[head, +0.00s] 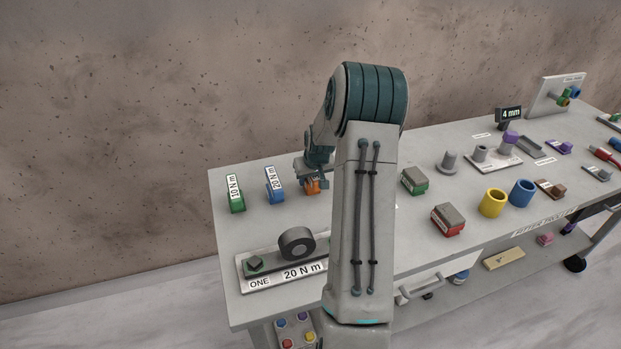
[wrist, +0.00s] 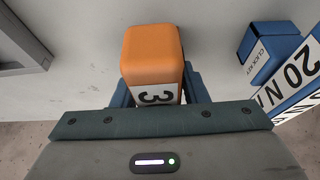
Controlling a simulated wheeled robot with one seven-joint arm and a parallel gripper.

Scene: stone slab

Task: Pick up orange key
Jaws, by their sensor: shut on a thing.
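The orange key (wrist: 152,50) is a rounded orange block with a white label marked "3" in the wrist view. My gripper (wrist: 158,95) is shut on it, with blue-grey fingers on both sides of its labelled end. In the head view the orange key (head: 312,187) shows small under my gripper (head: 311,181), beside the blue key, and my arm hides part of the area. I cannot tell whether the orange key touches the table.
A blue key (head: 275,186) labelled 20 N m stands close to the left, then a green key (head: 236,194) labelled 10 N m. A plate (head: 285,284) with a dark ring lies in front. Green (head: 414,181) and red (head: 447,219) blocks lie right of my arm.

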